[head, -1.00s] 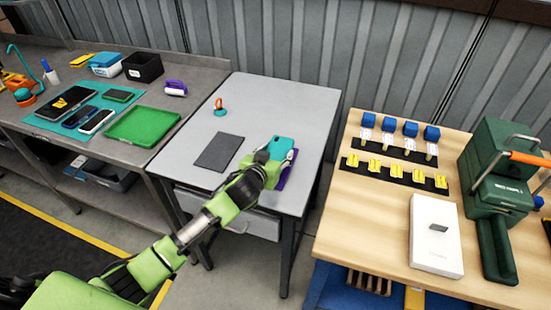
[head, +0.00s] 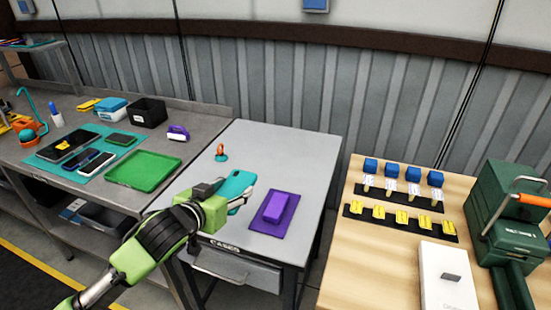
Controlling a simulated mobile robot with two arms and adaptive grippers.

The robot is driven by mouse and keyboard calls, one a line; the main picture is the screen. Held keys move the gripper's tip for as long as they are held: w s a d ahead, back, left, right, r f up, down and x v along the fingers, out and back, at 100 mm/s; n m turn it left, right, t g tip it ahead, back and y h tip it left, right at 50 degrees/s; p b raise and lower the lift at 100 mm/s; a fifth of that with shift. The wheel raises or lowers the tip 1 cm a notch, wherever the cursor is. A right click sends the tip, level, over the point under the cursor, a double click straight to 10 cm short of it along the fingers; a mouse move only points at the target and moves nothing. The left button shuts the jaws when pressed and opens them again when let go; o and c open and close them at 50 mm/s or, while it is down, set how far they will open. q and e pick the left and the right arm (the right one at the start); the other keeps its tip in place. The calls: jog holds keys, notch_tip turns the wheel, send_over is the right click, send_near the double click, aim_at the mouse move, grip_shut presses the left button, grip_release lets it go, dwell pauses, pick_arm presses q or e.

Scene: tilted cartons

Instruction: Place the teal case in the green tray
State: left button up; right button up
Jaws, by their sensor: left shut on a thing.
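The teal case (head: 237,184) is in my left gripper (head: 228,198), which is shut on it just above the grey table's left part. The gripper hides part of the case. The green tray (head: 144,171) lies on the metal bench to the left, and it looks empty. The held case is to the right of the tray and apart from it. My right gripper is not in view.
A purple case (head: 281,207) lies on a purple mat (head: 264,225) on the grey table (head: 270,150). A small orange and teal item (head: 221,153) stands at its back. Phones on a teal mat (head: 50,151) lie left of the tray.

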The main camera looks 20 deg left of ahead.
pick_arm(q)
jog(key=s+f+h, duration=0.1)
jog(key=s+d+f+m+h, duration=0.1)
jog(key=shift+s+d+f+m, duration=0.2)
jog(key=shift+s+f+m, duration=0.1)
jog(key=shift+s+f, duration=0.1)
jog(key=s+d+r+m+g+h, duration=0.3)
jog(key=s+d+m+g+h, duration=0.2)
jog(key=s, duration=0.8)
jog(key=d+m+h, duration=0.3)
jog(key=m, duration=0.1)
jog(key=shift+r+g+h, duration=0.3)
jog(key=shift+r+h, duration=0.1)
jog(key=shift+d+f, duration=0.1)
